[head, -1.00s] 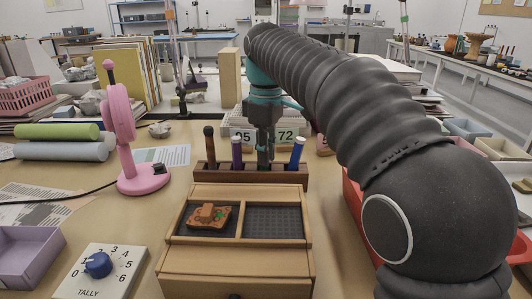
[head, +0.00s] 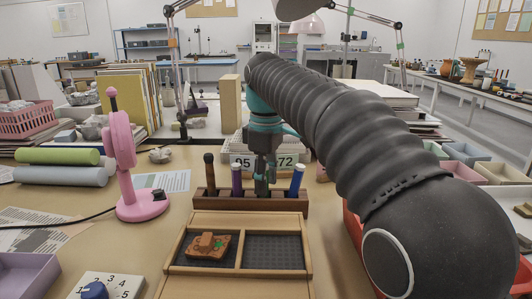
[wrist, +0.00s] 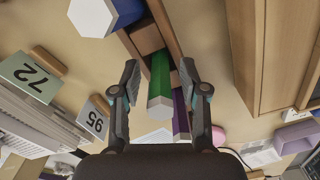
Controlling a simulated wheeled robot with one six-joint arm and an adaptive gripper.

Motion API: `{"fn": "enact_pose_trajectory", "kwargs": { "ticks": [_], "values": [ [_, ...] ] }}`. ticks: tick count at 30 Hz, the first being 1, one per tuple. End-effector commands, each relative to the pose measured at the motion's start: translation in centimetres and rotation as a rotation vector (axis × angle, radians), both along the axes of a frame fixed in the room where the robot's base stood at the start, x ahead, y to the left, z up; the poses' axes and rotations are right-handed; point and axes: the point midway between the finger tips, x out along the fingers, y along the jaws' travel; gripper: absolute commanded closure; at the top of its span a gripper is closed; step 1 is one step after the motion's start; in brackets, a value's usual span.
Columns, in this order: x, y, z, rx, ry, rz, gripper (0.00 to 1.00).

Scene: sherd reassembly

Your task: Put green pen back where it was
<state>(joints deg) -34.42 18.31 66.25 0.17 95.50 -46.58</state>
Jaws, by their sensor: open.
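The green pen (wrist: 160,88) stands in the dark wooden pen rack (head: 232,205), with its end between my two open fingers in the wrist view. Gaps show between the pen and both fingers. My gripper (head: 264,187) is over the rack in the head view, between the purple pen (head: 236,178) and the blue pen (head: 297,179). In the head view I cannot clearly make out the green pen at the gripper. The purple pen (wrist: 180,113) and the white-ended blue pen (wrist: 92,17) also show in the wrist view.
A brown-handled tool (head: 210,174) stands at the rack's left end. In front lies a wooden tray (head: 240,217) holding a terracotta sherd piece (head: 208,246). A pink stand (head: 142,203) is to the left. Number cards (head: 286,161) are behind the rack.

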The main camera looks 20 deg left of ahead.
Motion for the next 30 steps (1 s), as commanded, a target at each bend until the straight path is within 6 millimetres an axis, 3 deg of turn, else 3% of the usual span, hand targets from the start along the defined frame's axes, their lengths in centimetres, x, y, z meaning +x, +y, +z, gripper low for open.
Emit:
{"fn": "enact_pose_trajectory", "kwargs": {
  "ticks": [11,21,30],
  "values": [
    [0.1,0.0,7.9,0.002,-0.002,0.0,0.56],
    [0.1,0.0,11.0,0.001,-0.001,0.0,0.56],
    [0.0,0.0,11.9,0.001,-0.001,0.0,0.56]
  ]
}}
